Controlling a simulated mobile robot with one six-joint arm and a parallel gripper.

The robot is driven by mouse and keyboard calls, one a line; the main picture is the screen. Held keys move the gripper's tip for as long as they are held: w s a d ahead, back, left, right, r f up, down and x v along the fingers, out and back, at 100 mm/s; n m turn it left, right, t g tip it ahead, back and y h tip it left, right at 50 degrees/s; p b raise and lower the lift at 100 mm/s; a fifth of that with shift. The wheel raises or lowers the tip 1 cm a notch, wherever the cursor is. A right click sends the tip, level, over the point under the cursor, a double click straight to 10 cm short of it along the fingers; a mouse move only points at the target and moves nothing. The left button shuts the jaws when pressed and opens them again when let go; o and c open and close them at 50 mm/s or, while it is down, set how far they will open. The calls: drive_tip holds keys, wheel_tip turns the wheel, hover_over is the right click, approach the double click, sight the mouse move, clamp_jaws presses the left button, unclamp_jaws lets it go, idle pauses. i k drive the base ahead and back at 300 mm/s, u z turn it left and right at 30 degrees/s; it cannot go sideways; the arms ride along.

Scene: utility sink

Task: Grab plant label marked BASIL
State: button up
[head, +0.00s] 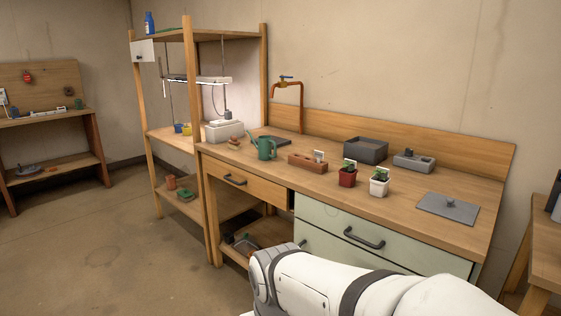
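Small white plant labels show on the bench in the head view. One label (319,156) stands at the right end of a brown block (306,164). A pale label (350,164) shows at the plant in the red pot (347,179). Another pale label (382,170) shows at the plant in the white pot (379,187). All are too small to read, so I cannot tell which is marked BASIL. My white arm lies across the bottom of the view, in front of the bench. My gripper is not in view.
The wooden bench (270,174) holds a green watering can (265,149), a dark grey tray (366,150), a grey block (414,160) and a grey plate (447,208). A copper tap (300,98) rises behind. A shelf unit (188,90) stands left. Floor at left is clear.

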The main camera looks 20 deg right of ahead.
sight(387, 174)
drive_tip(key=z, duration=0.65)
drive_tip(key=i, duration=1.2)
drive_tip(key=z, duration=0.85)
drive_tip(key=k, duration=0.75)
drive_tip(key=z, duration=0.2)
drive_tip(key=i, duration=0.85)
drive_tip(key=u, duration=0.1)
